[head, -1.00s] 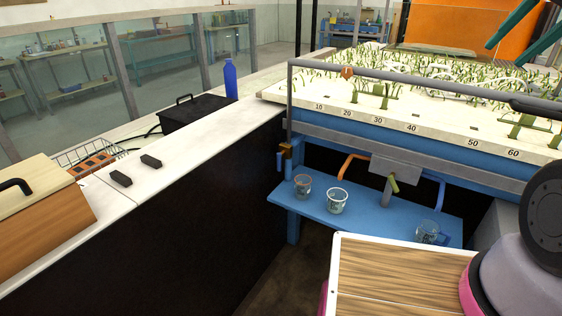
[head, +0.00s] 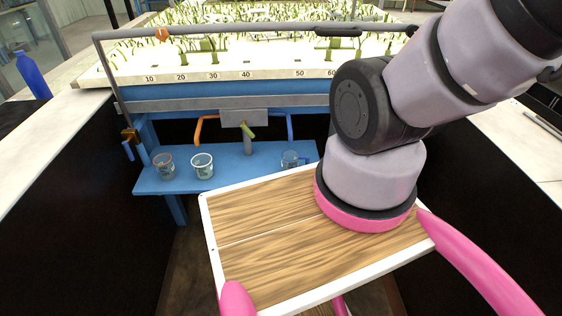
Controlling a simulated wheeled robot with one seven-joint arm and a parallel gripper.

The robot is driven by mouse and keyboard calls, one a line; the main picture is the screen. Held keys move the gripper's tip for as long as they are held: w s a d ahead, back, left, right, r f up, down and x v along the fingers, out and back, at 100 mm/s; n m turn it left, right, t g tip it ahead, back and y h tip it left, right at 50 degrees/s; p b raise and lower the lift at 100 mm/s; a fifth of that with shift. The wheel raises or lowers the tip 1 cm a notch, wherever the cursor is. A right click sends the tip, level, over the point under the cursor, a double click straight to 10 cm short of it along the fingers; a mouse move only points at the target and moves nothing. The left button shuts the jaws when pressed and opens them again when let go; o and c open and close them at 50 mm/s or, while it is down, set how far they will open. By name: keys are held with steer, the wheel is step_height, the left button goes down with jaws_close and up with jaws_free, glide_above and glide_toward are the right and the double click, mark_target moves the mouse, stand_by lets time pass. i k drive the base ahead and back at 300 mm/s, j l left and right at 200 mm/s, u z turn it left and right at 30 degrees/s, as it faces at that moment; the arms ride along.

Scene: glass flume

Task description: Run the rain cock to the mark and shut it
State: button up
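A brass cock with a blue lever (head: 129,143) sits at the foot of the grey rain pipe (head: 113,83), left of the blue shelf (head: 225,172). The lever hangs down and a little sideways; I cannot tell its flow state. A second tap with a green handle (head: 248,131) is on the grey plate at the middle. Clear cups stand on the shelf: one at left (head: 163,166), one beside it (head: 202,166), one at right (head: 291,160). Their marks and contents are too small to read. My gripper is out of view; my arm runs off the upper right.
The planted flume bed (head: 230,68) has a numbered front edge. Orange (head: 205,125) and blue pipes hang beneath it. White-topped counters with dark sides flank me, a blue bottle (head: 33,76) on the left one. My wooden deck lies in front of the shelf.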

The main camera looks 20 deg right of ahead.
mark_target(125, 143)
steer(key=i+j+u, duration=0.2)
steer(key=i+u, duration=0.55)
steer(key=u, duration=0.15)
